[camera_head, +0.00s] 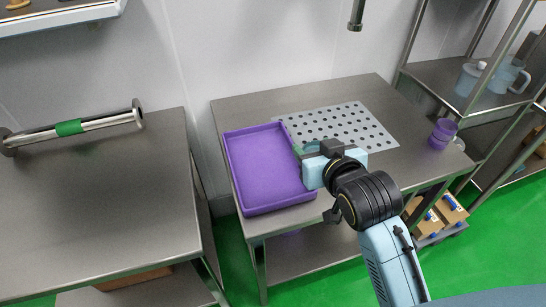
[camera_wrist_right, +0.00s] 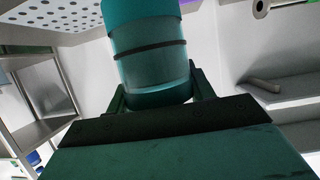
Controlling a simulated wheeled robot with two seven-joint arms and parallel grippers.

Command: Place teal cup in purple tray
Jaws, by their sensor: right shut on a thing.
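The purple tray (camera_head: 262,199) lies on the left part of the middle steel table and looks empty. My right gripper (camera_head: 305,150) is at the tray's right edge, between the tray and the perforated plate. The teal cup (camera_wrist_right: 148,60) stands large between the fingers in the right wrist view, and my right gripper (camera_wrist_right: 155,92) is shut on it. In the head view only a small greenish part of the cup (camera_head: 298,149) shows; the gripper hides the rest. I cannot tell the cup's height above the table. My left gripper is not in view.
A perforated plate (camera_head: 345,122) lies on the steel table (camera_head: 400,160) right of the tray. Purple cups (camera_head: 443,132) stand at the table's right end. A steel tube with a green band (camera_head: 69,128) lies on the left table. Shelves with jugs (camera_head: 507,76) stand at right.

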